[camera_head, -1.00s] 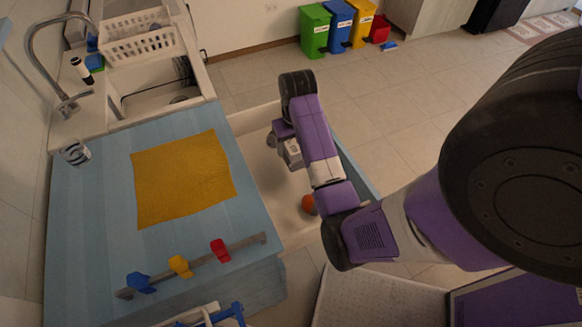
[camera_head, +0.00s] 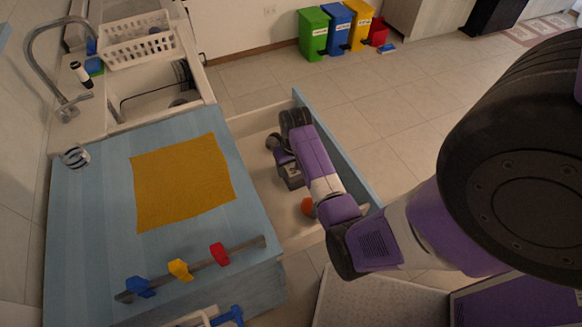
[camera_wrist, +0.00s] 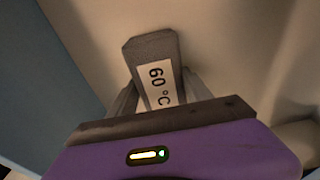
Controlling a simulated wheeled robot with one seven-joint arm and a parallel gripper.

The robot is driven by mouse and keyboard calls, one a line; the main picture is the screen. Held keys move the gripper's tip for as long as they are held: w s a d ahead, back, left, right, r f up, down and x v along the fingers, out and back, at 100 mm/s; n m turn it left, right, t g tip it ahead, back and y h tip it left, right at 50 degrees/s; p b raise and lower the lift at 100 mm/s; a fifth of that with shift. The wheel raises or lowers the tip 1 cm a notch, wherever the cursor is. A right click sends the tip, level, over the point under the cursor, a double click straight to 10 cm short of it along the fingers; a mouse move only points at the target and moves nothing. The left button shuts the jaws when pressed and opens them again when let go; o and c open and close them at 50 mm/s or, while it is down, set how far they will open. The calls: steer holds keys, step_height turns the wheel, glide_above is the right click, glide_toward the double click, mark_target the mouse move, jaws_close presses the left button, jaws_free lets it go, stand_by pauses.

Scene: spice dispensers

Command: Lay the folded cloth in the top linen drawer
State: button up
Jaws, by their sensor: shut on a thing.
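The open drawer (camera_head: 262,121) of the blue cabinet has a pale interior and a blue front panel. My gripper (camera_wrist: 160,88) points down inside the drawer's outline, near its middle. It is shut on a grey block-like thing (camera_wrist: 151,50) with a white label reading "60 °C"; whether this is the folded cloth I cannot tell. The pale surface lies behind it in the wrist view, and whether it touches the drawer floor is unclear. A flat mustard-yellow cloth (camera_head: 183,182) lies spread on the blue cabinet top.
The drawer's front panel (camera_head: 322,135) stands close beside my arm. A rail with blue, yellow and red knobs (camera_head: 200,262) is at the cabinet's near edge. A white basket (camera_head: 137,47) stands by the sink.

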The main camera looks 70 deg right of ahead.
mark_target(293, 170)
steer(key=shift+f, duration=0.1)
steer(key=o, duration=1.5)
steer(key=shift+c, duration=0.2)
step_height(293, 170, up, 12)
steer(key=a, duration=0.1)
steer(key=shift+s, duration=0.45)
